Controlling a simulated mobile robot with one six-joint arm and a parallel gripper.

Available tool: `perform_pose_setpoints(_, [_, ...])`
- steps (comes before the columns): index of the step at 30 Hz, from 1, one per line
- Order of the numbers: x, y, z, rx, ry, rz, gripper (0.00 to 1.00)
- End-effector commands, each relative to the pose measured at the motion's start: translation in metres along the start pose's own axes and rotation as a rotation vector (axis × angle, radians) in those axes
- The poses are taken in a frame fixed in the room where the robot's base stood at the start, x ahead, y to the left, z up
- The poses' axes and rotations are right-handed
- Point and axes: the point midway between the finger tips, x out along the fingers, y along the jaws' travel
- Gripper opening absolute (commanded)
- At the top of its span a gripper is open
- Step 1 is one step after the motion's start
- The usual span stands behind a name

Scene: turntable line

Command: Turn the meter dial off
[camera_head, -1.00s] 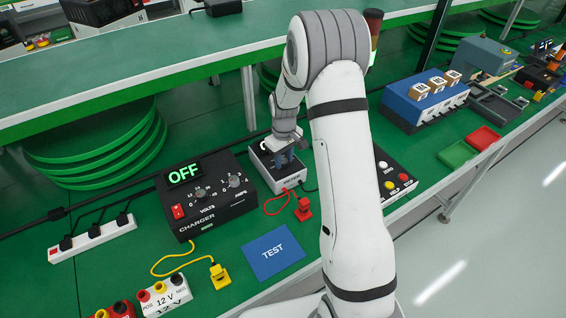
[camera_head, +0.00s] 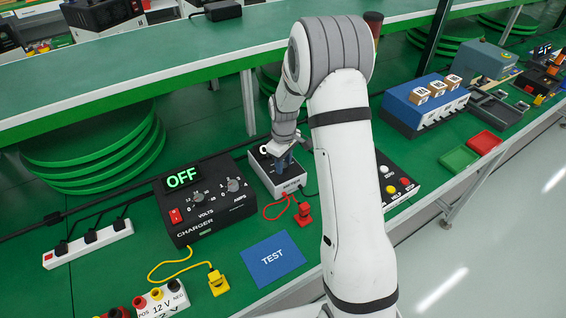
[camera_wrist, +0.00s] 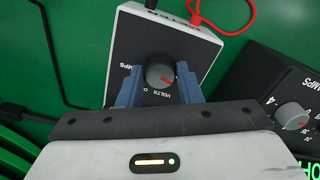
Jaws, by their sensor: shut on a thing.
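The meter (camera_head: 262,176) is a small white box with a dark face behind my arm in the head view, and it also shows in the wrist view (camera_wrist: 203,53). In the head view the gripper (camera_head: 284,163) is over the meter's face and hides the dial. The dial's markings are partly covered by the fingers.
The charger (camera_head: 208,206), with a lit OFF display and several knobs, stands left of the meter. A red plug (camera_head: 303,214) and cable lie in front. A button box (camera_head: 397,182) is at right, partly behind my arm. The blue TEST mat (camera_head: 273,257) is bare.

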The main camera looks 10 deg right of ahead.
Motion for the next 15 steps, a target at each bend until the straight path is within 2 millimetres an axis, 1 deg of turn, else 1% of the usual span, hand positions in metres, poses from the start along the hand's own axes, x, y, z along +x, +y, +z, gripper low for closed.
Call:
perform_pose_setpoints(1, [-0.0002, -0.0006, -0.0004, -0.002, 0.000, 0.000, 0.34])
perform_pose_setpoints(8, [-0.0001, -0.0004, -0.0002, -0.001, 0.000, 0.000, 0.53])
perform_pose_setpoints(15, [-0.0007, -0.0001, -0.0001, 0.000, 0.000, 0.000, 0.53])
